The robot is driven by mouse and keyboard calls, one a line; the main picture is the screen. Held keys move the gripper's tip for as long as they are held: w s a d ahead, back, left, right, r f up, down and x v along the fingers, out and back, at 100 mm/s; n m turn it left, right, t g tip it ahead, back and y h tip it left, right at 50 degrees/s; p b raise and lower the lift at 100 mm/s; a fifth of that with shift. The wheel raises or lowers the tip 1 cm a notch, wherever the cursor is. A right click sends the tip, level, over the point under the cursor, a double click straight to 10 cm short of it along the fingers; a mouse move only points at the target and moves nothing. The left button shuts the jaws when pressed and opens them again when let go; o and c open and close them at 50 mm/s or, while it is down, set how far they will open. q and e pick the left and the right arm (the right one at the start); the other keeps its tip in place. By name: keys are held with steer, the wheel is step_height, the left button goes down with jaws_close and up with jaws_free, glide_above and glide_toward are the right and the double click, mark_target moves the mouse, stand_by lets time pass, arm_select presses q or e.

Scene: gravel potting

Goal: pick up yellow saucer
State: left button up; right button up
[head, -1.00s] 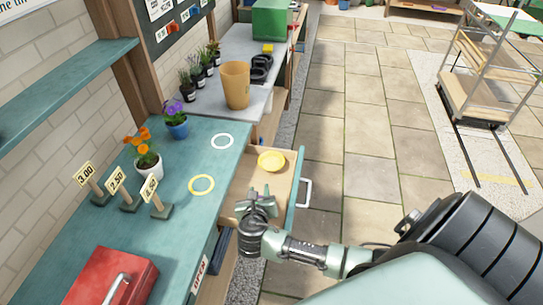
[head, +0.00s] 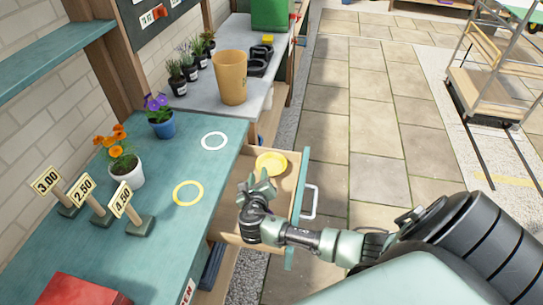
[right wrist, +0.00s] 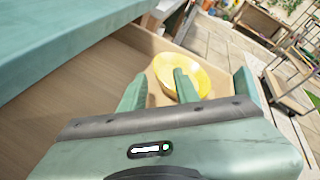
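The yellow saucer (head: 271,163) lies in the far part of the open wooden drawer (head: 288,189). My right gripper (head: 258,183) is over the drawer, on the near side of the saucer. In the right wrist view the saucer (right wrist: 196,78) is just beyond my right gripper (right wrist: 158,88), whose two fingers stand apart with nothing between them. One finger overlaps the saucer in that picture. I cannot tell whether it touches. My left gripper is not in view.
The drawer handle (head: 311,200) sticks out to the right. Paved floor (head: 345,130) is free on the right.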

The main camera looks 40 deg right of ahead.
mark_target(271, 166)
steer(key=x, duration=0.6)
steer(key=shift+w+a, duration=0.15)
steer(key=shift+a, duration=0.2)
jaws_close()
steer(key=shift+f, duration=0.1)
stand_by(1.0)
